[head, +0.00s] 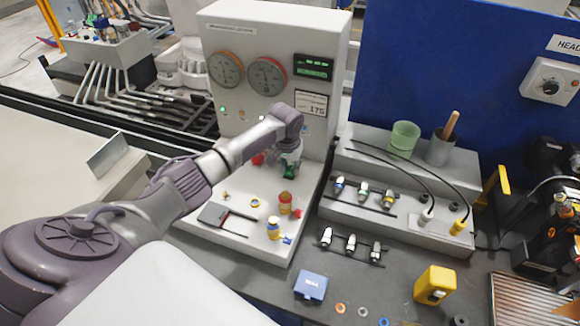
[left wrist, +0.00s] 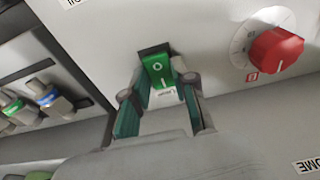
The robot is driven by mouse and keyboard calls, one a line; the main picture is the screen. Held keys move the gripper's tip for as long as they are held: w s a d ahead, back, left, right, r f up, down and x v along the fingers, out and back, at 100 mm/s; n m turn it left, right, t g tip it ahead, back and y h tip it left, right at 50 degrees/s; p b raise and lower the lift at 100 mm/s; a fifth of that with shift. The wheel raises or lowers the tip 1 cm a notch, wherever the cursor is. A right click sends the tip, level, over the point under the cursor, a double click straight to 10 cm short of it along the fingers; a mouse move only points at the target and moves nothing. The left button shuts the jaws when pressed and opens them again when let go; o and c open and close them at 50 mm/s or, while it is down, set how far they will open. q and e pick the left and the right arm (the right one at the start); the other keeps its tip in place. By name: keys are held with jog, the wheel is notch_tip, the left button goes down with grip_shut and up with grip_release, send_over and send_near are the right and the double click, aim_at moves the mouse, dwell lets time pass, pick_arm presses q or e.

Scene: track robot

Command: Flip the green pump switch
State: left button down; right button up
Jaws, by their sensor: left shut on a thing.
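The green pump switch (left wrist: 158,70) is a rocker in a dark frame on the pale front panel. It bears a white ring mark above and a white bar mark below. My left gripper (left wrist: 161,82) has its two teal-padded fingers on either side of the switch, shut on it. In the head view my left gripper (head: 290,163) is at the lower front of the white instrument cabinet (head: 235,60), and my arm hides part of the panel there. My right gripper is not in view.
A red knob (left wrist: 277,50) is beside the switch; in the head view it shows left of the gripper. A grey rack with connectors (head: 388,199) stands at the right.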

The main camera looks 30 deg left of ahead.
aim_at(291, 170)
pick_arm(q)
jog(key=shift+w+f+g+b, duration=0.1)
jog(key=shift+w+g+b, duration=0.15)
jog(key=shift+g+b, duration=0.35)
jog(key=shift+g, duration=0.3)
jog(key=c, duration=0.9)
grip_release()
notch_tip(291, 170, up, 12)
jog(key=shift+r, duration=0.1)
